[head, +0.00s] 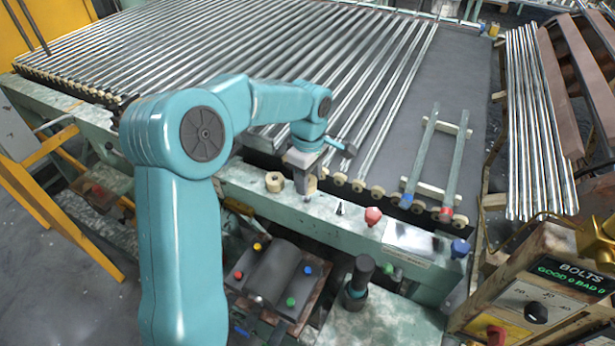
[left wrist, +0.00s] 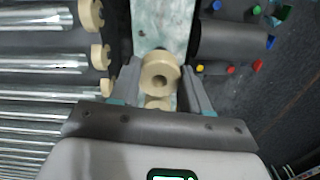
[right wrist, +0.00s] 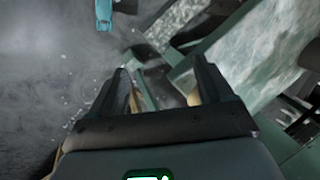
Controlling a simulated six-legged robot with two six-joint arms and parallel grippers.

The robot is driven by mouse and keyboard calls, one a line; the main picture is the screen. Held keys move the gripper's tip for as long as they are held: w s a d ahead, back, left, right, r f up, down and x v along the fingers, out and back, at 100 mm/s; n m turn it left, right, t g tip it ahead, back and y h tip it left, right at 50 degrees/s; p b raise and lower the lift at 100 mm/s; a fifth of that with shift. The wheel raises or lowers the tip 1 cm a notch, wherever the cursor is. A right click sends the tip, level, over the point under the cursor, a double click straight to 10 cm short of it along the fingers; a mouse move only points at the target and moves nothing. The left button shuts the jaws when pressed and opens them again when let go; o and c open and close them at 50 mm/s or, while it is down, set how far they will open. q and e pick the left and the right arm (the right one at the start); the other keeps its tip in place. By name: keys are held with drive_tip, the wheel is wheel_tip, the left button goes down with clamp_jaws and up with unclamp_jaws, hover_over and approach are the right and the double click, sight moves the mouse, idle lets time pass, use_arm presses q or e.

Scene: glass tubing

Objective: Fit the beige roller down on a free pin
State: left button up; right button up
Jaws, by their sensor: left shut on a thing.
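My left gripper (head: 303,185) is shut on a beige roller (left wrist: 158,74), which has a hole in its middle and also shows beside the fingers in the head view (head: 312,184). It is over the pale green ledge (head: 250,178); the gap beneath it cannot be told. A second beige roller (head: 274,181) sits on the ledge to its left and partly shows in the left wrist view (left wrist: 158,102). A bare dark pin (head: 340,208) stands on the ledge right of the gripper. My right gripper (right wrist: 162,80) is open and empty, seen only in its own wrist view.
Glass tubes (head: 200,50) lie behind the ledge, with beige rollers along its edge. A red knob (head: 373,216) and a blue knob (head: 460,248) stand right of the pin. A dark block with coloured knobs (head: 275,275) is in front. A bolts counter box (head: 535,300) is at right.

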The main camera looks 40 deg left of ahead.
use_arm(q)
drive_tip(key=shift+s+d+f+b, duration=0.1)
drive_tip(key=shift+s+f+b, duration=0.1)
drive_tip(key=shift+f+b, duration=0.45)
drive_tip(key=shift+s+f+b, duration=0.2)
drive_tip(key=shift+f+b, duration=0.1)
drive_tip(key=shift+f, duration=0.1)
drive_tip(key=o, duration=1.1)
drive_tip(key=shift+s, duration=0.1)
